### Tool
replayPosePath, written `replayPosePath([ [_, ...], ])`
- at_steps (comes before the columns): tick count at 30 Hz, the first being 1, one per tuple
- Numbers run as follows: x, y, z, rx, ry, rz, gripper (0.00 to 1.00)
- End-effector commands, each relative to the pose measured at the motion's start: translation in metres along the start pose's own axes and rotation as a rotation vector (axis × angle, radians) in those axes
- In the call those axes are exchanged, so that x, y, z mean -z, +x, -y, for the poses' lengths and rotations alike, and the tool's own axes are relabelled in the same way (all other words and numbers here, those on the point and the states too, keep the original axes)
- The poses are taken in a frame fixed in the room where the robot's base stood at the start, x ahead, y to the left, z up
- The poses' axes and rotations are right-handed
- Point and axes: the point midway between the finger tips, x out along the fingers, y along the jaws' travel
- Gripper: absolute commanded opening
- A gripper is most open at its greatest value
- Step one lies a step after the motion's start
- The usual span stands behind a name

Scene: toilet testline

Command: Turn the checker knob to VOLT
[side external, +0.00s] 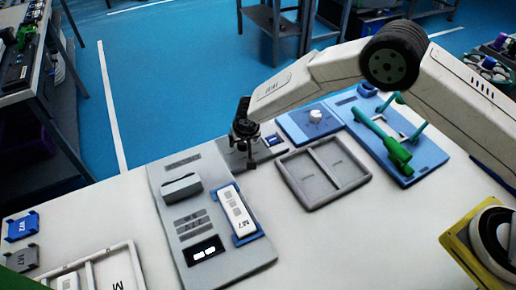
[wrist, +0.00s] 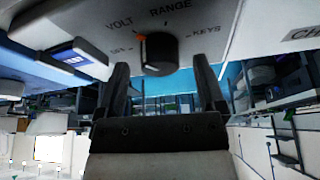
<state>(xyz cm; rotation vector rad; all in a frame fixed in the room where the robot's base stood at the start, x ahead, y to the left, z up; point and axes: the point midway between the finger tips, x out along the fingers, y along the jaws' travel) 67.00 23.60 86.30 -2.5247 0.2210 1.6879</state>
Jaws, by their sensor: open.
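The checker knob (wrist: 161,56) is a dark round knob with an orange mark at its upper left, in the wrist view. It sits on the grey checker panel (wrist: 245,28), which carries the printed words VOLT, RANGE and KEYS and a blurred label at left. The orange mark lies near VOLT and the blurred label; I cannot tell exactly which it points at. My gripper (wrist: 163,80) is open, with one finger on each side of the knob and visible gaps. In the side view my gripper (side external: 245,150) points down over the checker and hides the knob.
A blue-framed display (wrist: 75,59) is left of the knob. In the side view, a grey panel with a white M7 device (side external: 238,212) lies in front, a grey divided tray (side external: 345,160) at right, and a blue board with a green-handled tool (side external: 380,135) beyond it.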

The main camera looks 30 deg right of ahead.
Motion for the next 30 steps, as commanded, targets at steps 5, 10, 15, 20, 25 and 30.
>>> replayPosePath([
  [5,0.001,-0.018,0.001,0.002,-0.001,-0.002,0.89],
  [10,0.001,-0.038,0.001,0.002,0.0,-0.002,0.89],
  [15,0.001,-0.054,0.001,0.002,0.001,-0.002,0.89],
  [20,0.0,-0.064,0.0,0.001,0.001,-0.001,0.89],
  [25,0.0,-0.067,0.0,0.001,0.001,-0.001,0.89],
  [30,0.0,-0.067,0.0,0.001,0.001,-0.001,0.89],
])
